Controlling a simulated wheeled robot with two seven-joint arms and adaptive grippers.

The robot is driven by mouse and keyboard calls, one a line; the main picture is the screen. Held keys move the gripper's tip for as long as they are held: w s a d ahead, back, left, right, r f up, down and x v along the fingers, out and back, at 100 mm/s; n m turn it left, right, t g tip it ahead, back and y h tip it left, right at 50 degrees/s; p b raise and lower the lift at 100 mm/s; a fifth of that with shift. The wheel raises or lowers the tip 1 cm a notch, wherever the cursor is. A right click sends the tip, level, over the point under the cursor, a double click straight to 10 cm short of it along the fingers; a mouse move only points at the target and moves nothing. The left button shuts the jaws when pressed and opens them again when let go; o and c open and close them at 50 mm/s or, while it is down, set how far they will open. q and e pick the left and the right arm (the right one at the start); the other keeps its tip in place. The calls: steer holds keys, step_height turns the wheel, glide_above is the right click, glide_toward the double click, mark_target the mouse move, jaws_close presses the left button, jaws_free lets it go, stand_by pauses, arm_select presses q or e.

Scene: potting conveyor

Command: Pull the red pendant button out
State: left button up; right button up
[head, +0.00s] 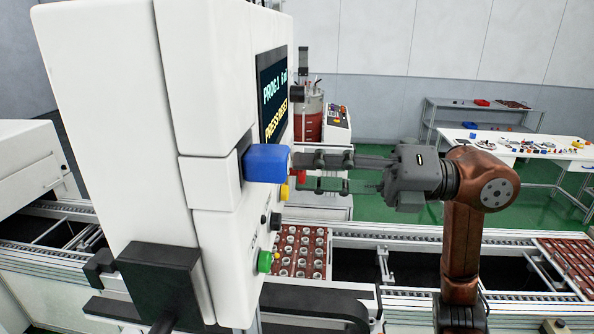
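The white control pendant (215,250) stands close at the left, its button face turned right. The red button (299,179) shows only as a small patch by that face, behind a blue block (267,163) that sticks out of the pendant. My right gripper (297,174) reaches in from the right, level with the red button. Its two fingers lie one above the other with a gap between them, and the red patch shows in that gap at the tips. I cannot tell whether the fingers touch the button. My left gripper is not in view.
Below the red button are a yellow knob (284,192), a black knob (275,221) and a green button (264,262). A pot tray (303,252) lies on the conveyor behind. A white table (540,146) with small items stands at the back right.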

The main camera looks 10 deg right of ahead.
steer(key=shift+o, duration=0.6)
steer(key=shift+d, duration=0.2)
steer(key=shift+d, duration=0.1)
steer(key=v, duration=0.5)
steer(key=shift+s+d, duration=0.15)
steer(key=shift+d, duration=0.15)
